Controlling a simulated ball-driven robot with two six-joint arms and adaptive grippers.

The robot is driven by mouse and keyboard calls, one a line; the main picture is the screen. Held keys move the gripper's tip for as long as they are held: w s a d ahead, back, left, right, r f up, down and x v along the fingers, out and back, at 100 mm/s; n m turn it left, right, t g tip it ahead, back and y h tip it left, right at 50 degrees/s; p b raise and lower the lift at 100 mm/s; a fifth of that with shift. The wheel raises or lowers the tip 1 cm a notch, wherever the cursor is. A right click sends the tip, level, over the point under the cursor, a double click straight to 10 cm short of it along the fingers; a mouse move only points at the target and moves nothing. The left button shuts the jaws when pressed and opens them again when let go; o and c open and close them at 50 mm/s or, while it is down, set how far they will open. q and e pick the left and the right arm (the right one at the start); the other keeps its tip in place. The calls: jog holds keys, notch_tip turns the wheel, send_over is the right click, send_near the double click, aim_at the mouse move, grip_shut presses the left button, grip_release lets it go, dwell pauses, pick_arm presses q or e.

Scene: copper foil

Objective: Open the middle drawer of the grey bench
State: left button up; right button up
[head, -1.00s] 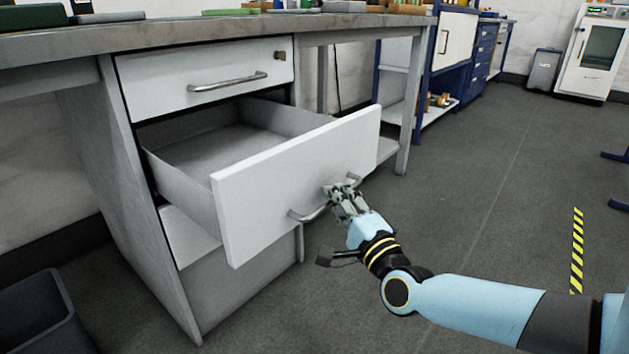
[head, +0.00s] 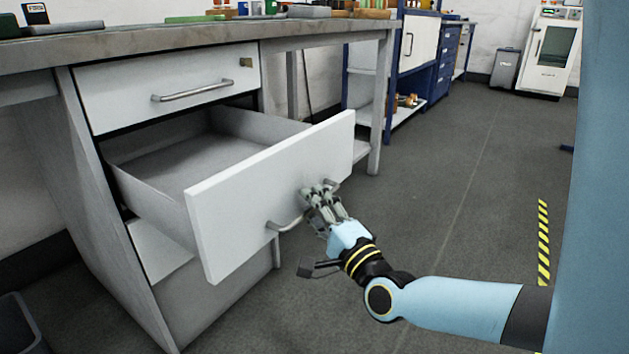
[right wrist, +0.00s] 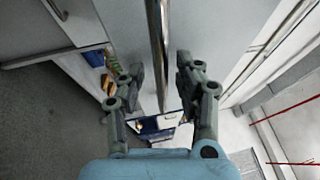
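The grey bench (head: 140,48) stands at the left with a pedestal of white-fronted drawers. Its middle drawer (head: 240,185) is pulled far out, and its empty inside shows. The drawer's metal bar handle (head: 283,226) is on the front panel; it also shows in the right wrist view (right wrist: 158,45). My right gripper (head: 316,190) is at the handle's right part. In the right wrist view its fingers (right wrist: 160,76) are spread, one on each side of the bar, with gaps between. My left gripper is out of view.
The top drawer (head: 130,85) is shut. Items such as a green object (head: 195,18) lie on the benchtop. A dark bin (head: 20,325) stands at the lower left. Open grey floor (head: 440,210) lies right of the drawer, with a yellow-black strip (head: 543,240).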

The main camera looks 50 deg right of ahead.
jog(key=v, duration=1.2)
